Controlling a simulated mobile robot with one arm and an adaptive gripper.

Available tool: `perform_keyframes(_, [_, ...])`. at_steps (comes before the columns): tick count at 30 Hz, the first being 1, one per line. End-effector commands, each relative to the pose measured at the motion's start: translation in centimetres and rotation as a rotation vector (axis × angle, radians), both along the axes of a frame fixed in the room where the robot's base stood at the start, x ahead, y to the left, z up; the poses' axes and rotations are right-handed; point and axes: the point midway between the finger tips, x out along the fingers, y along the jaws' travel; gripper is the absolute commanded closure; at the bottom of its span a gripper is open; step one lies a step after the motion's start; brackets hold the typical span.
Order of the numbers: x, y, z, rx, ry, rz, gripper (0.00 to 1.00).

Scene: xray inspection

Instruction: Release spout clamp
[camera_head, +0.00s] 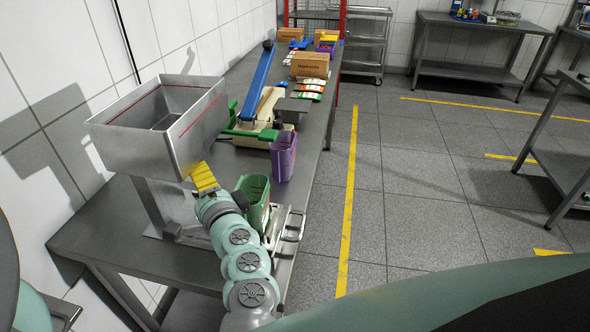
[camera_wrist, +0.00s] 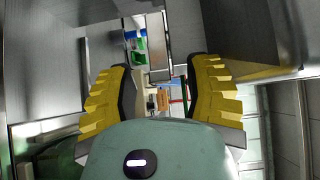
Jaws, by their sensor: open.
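The steel hopper (camera_head: 178,135) stands on the bench near the wall, and its underside spout is hidden in the head view. My gripper (camera_head: 203,176), with yellow fingers, is just under the hopper's near right edge. In the wrist view my gripper (camera_wrist: 158,82) is open, with nothing seen held between the fingers. A grey metal strip (camera_wrist: 158,48) shows ahead between the fingertips; I cannot tell whether it is the clamp. A green container (camera_head: 258,196) stands right of my gripper. The spout clamp cannot be made out clearly in either view.
A metal frame with a handle (camera_head: 293,226) sits beside the green container at the bench edge.

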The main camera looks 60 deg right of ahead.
Motion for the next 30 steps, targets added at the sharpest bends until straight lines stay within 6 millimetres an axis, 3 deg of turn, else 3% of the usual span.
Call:
perform_keyframes(3, [0.02,0.03,0.0,0.0,0.0,0.001,0.5])
perform_keyframes(4, [0.02,0.03,0.0,0.0,0.0,0.001,0.45])
perform_keyframes(20, [-0.03,-0.01,0.02,0.0,0.0,0.0,1.0])
perform_keyframes(30, [-0.02,0.09,-0.03,0.001,0.001,-0.009,1.0])
